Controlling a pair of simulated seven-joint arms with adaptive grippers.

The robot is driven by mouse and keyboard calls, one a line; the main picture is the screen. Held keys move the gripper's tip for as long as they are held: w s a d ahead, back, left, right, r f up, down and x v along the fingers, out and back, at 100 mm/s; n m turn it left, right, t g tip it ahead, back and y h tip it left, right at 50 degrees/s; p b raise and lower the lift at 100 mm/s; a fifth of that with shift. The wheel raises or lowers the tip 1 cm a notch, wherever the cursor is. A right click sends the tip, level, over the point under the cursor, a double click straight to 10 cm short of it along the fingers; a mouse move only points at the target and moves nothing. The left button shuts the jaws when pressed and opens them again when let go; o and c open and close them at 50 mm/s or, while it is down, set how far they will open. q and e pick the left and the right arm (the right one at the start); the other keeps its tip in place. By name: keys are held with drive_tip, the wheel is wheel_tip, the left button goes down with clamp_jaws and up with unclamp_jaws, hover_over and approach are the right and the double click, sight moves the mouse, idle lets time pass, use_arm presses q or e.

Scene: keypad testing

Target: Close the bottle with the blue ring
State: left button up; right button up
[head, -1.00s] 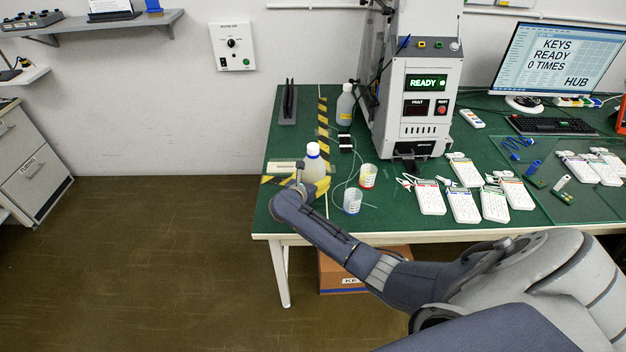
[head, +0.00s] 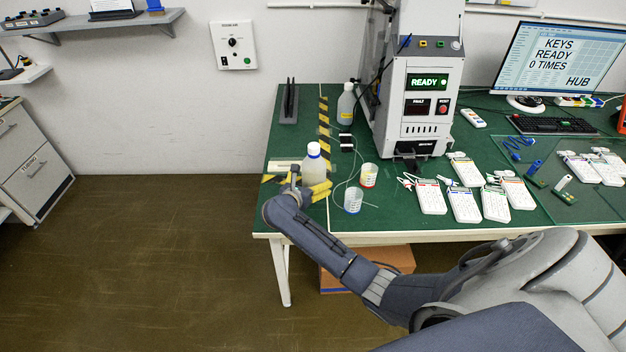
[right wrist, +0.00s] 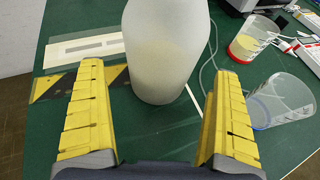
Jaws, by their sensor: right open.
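A translucent white bottle (head: 314,171) with a white top and a blue ring below it stands upright near the table's left front. In the right wrist view the bottle's body (right wrist: 165,48) fills the upper middle; its top is out of that view. My right gripper (head: 315,187) is low at the bottle, its yellow fingers spread. In the right wrist view the open fingers (right wrist: 160,72) lie to either side of the bottle's lower part, with gaps. Whether the cap is tight cannot be seen. My left gripper is not in view.
Two clear cups, one red-ringed (head: 369,175) and one blue-ringed (head: 353,200), stand right of the bottle. A second bottle (head: 345,106) stands behind, beside the grey test machine (head: 418,80). Several white keypads (head: 431,197) lie to the right.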

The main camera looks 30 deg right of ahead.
drive_tip(key=v, duration=0.7)
drive_tip(key=shift+s+a+r, duration=0.15)
drive_tip(key=shift+s+a, duration=0.1)
drive_tip(key=shift+a, duration=0.05)
